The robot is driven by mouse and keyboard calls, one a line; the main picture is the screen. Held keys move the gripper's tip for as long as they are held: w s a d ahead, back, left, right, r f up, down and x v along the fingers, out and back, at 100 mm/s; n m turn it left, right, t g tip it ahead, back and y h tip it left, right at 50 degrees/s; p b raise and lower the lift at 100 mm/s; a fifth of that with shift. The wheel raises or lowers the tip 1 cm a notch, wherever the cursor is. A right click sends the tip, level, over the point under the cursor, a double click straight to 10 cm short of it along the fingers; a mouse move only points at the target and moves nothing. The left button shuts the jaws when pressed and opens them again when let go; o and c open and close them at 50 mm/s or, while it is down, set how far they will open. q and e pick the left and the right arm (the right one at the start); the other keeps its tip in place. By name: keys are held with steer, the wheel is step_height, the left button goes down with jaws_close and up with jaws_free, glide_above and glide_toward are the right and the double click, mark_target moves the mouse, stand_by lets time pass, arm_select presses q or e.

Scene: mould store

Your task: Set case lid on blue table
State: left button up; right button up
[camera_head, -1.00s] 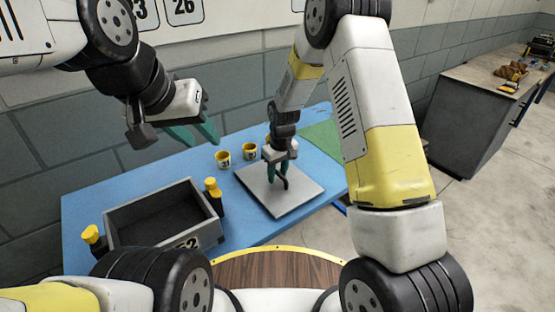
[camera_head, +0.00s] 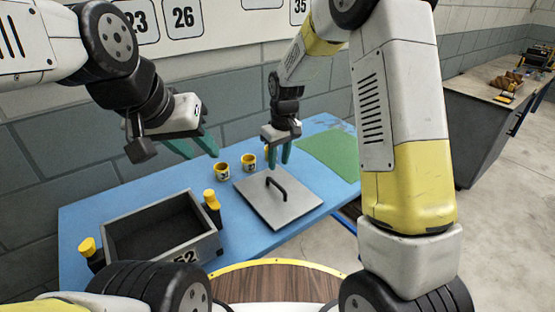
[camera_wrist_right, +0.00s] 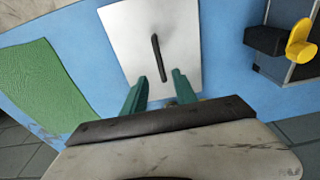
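The case lid (camera_head: 275,206) is a flat grey panel with a black bar handle (camera_head: 277,188). It lies flat on the blue table (camera_head: 130,200), right of the open grey case (camera_head: 165,245). In the right wrist view the whole handle on the lid (camera_wrist_right: 185,70) is uncovered. My right gripper (camera_head: 279,157) is open and empty, above the lid's far edge and apart from the handle; its green fingers also show in the right wrist view (camera_wrist_right: 159,80). My left gripper (camera_head: 200,148) is open and empty in the air above the table's far left part.
Yellow-topped dark items (camera_head: 212,203) (camera_head: 90,250) stand on both sides of the case. A green mat (camera_head: 330,152) lies at the table's right end. A grey workbench (camera_head: 480,115) stands farther right.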

steer(key=s+d+r+m+t+y, duration=0.1)
steer(key=s+d+r, duration=0.3)
steer(key=r, duration=0.3)
steer(key=s+d+r+m+t, duration=0.1)
steer(key=s+d+r+m, duration=0.2)
steer(key=r, duration=0.4)
steer(key=s+d+r+m+t, duration=0.1)
steer(key=s+d+r, duration=0.2)
steer(key=s, duration=0.6)
steer(key=s+d+r+m+t, duration=0.1)
steer(key=s+d+r+t, duration=0.1)
steer(key=s, duration=0.7)
steer(key=shift+s+d+r+m, duration=0.25)
steer(key=shift+d+r+m, duration=0.05)
steer(key=shift+d+r, duration=0.45)
